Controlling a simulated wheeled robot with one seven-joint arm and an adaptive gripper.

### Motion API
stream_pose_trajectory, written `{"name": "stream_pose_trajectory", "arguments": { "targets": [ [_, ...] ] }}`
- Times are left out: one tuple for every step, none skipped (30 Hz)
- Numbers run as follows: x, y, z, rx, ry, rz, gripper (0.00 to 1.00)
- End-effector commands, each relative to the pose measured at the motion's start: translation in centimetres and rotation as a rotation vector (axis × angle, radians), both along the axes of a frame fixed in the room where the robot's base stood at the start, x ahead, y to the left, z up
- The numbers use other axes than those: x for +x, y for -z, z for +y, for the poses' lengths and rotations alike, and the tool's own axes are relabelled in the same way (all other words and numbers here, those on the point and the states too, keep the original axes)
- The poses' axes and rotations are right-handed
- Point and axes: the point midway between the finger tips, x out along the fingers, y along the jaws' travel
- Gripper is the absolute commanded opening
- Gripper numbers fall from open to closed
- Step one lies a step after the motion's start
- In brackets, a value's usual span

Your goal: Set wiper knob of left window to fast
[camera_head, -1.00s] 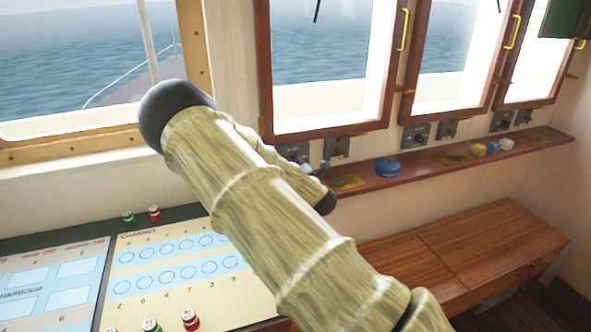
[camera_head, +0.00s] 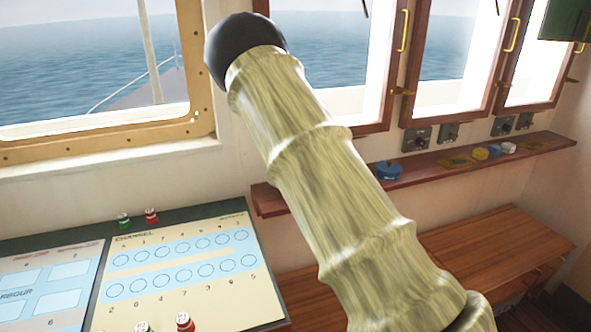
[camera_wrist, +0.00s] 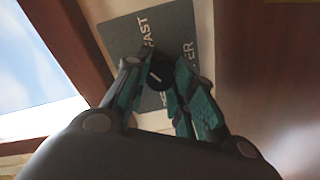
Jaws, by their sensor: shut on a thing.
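In the wrist view a dark grey plate (camera_wrist: 178,30) carries the words FAST and, partly hidden, WIPER. A round black knob (camera_wrist: 157,76) with a small white mark sits on it. My gripper (camera_wrist: 159,84) has its two green-padded fingers on either side of the knob and is shut on it. The fingers cover part of the plate's lettering, and I cannot tell which setting the mark points to. In the head view my arm hides my gripper, this knob and the lower part of the left window (camera_head: 342,60).
A brown shelf (camera_head: 425,176) runs under the windows, with a blue round object (camera_head: 388,171) and small yellow and white things on it. Further wiper knob plates (camera_head: 416,139) sit under the other windows. A chart desk (camera_head: 180,265) stands at lower left.

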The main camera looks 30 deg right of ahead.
Motion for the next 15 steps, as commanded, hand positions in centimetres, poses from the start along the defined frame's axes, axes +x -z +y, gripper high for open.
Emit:
{"name": "stream_pose_trajectory", "arguments": {
  "targets": [
    [-0.14,0.21,-0.23,0.033,0.004,-0.006,0.01],
    [-0.14,0.21,-0.22,0.053,0.004,-0.011,0.01],
    [-0.15,0.23,-0.22,0.075,0.004,-0.015,0.01],
    [-0.15,0.22,-0.23,0.093,0.004,-0.020,0.01],
    [-0.15,0.22,-0.23,0.108,0.004,-0.023,0.01],
    [-0.15,0.21,-0.22,0.127,0.004,-0.028,0.01],
    [-0.14,0.20,-0.20,0.141,0.005,-0.031,0.01],
    [-0.14,0.21,-0.19,0.152,0.004,-0.034,0.01],
    [-0.14,0.22,-0.19,0.166,0.004,-0.037,0.01],
    [-0.15,0.22,-0.20,0.175,0.004,-0.039,0.01],
    [-0.16,0.24,-0.21,0.184,0.005,-0.041,0.01],
    [-0.16,0.26,-0.21,0.194,0.005,-0.043,0.01],
    [-0.17,0.26,-0.21,0.200,0.005,-0.044,0.01],
    [-0.17,0.27,-0.20,0.205,0.004,-0.045,0.01],
    [-0.17,0.27,-0.20,0.211,0.004,-0.047,0.01]
  ]
}}
